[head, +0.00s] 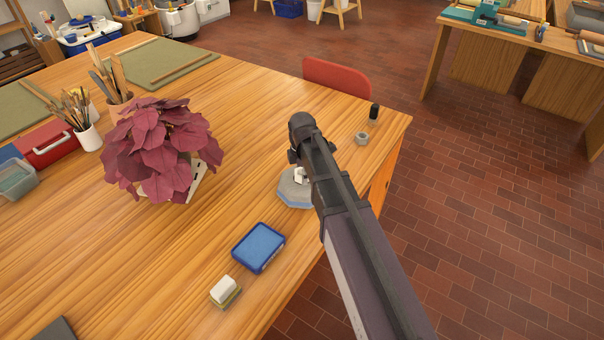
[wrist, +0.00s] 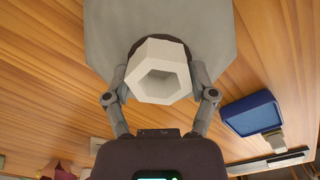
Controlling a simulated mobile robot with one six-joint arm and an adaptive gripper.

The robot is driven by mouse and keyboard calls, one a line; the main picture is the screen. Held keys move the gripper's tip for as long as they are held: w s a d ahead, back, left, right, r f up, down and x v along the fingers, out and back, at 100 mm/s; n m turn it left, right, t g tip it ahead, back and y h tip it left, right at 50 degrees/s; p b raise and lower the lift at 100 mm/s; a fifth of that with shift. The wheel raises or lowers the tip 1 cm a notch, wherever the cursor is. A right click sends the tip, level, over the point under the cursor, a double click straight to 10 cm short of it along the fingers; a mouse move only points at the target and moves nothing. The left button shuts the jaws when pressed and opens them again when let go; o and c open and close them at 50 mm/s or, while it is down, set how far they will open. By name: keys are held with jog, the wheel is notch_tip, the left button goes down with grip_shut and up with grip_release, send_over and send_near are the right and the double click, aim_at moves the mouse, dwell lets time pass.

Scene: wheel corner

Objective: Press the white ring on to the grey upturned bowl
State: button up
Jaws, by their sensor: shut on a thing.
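My gripper (wrist: 159,78) is shut on the white ring (wrist: 158,52), with one finger on each side of it in the wrist view. The ring is many-sided with an open middle. Behind it lie a dark round patch (wrist: 138,43) and a broad grey surface (wrist: 100,30), which looks like the upturned bowl. In the head view the grey bowl (head: 291,187) sits on the table near its right edge, with a bit of white (head: 300,174) at its top. My arm hides much of the gripper and ring there. I cannot tell whether the ring touches the bowl.
A blue tray (head: 258,247) and a white block on a yellow-green base (head: 224,291) stand in front of the bowl. A red-leaved plant (head: 163,148) is to the left. A small grey ring-shaped piece (head: 361,139) and a black cylinder (head: 374,111) lie behind, near the table's corner.

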dwell(0.8)
jog(key=o, duration=1)
jog(key=shift+f, duration=0.1)
jog(key=shift+o, duration=0.2)
